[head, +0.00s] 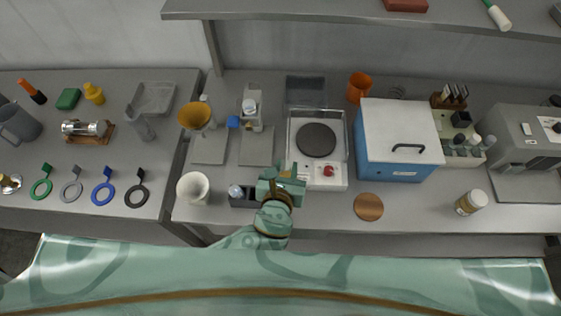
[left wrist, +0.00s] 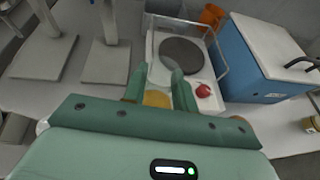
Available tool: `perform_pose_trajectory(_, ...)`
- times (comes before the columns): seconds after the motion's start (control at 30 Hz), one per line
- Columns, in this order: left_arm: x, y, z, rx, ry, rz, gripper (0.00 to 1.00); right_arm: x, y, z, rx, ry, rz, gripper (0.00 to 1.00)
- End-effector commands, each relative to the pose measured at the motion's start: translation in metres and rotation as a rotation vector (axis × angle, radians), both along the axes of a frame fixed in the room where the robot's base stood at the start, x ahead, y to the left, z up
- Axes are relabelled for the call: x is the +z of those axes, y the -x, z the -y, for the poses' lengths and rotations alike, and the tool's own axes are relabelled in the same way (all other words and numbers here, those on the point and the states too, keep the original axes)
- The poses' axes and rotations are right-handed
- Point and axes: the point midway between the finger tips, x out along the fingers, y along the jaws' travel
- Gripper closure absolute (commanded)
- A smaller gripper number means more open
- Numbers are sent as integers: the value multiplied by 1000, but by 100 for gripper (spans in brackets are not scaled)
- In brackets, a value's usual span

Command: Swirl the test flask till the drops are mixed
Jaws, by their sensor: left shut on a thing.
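My left gripper (head: 283,180) is in front of the hot plate's front left corner, above the bench. In the left wrist view its two fingers (left wrist: 159,82) are shut on a clear glass vessel with yellow-amber liquid (left wrist: 157,98), which I take for the test flask. The fingers and palm hide much of it, and I cannot tell whether drops show in the liquid. In the head view the gripper hides nearly all of the flask. My right gripper is in neither view.
A hot plate (head: 333,171) with a dark round top and red knob stands just beyond the gripper. A blue box with a white lid (head: 400,130) is to its right. A dark block (head: 242,201) and a white cup (head: 194,189) are to the left. A cork disc (head: 368,207) lies right.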

Motion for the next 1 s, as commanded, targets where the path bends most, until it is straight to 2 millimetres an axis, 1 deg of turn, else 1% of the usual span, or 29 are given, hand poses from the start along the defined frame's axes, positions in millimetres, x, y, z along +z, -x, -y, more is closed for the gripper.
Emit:
perform_pose_trajectory(0.27,0,-1,20,0,0,1,100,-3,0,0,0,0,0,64)
perform_pose_trajectory(0.5,0,-13,33,1,-1,1,100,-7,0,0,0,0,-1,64)
perform_pose_trajectory(0.73,0,-29,38,1,0,2,100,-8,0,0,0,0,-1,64)
perform_pose_trajectory(1.0,0,-46,33,1,-1,0,100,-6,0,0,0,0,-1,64)
